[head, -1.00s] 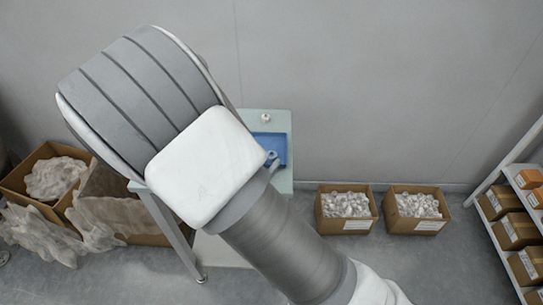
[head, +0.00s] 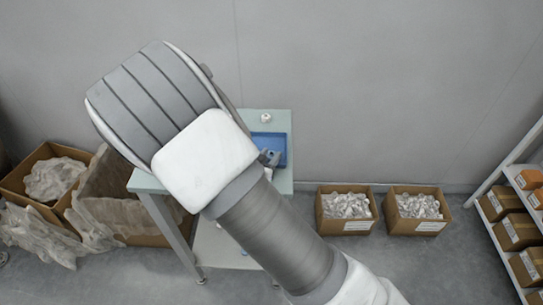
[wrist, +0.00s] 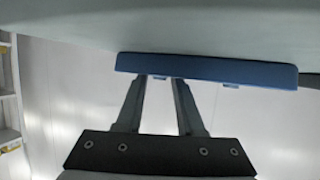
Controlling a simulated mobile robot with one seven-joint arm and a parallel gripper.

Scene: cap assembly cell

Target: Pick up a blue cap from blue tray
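The blue tray (head: 282,145) lies on the pale table, partly hidden behind my arm in the head view. In the wrist view the long side of the blue tray (wrist: 215,69) crosses the picture beyond my fingers. Small blue bits (wrist: 230,86) show along its edge; they look like caps, but too little shows to be sure. My gripper (wrist: 160,82) is open and empty, its two fingers apart and pointing at the tray. In the head view only a small grey part of it shows at the tray, so the gap between them is unclear.
A small white object (head: 265,118) stands on the table (head: 146,183) behind the tray. Two cardboard boxes (head: 345,226) of pale parts are on the floor to the right. A shelf (head: 515,215) with boxes is at far right. Boxes with plastic bags stand left.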

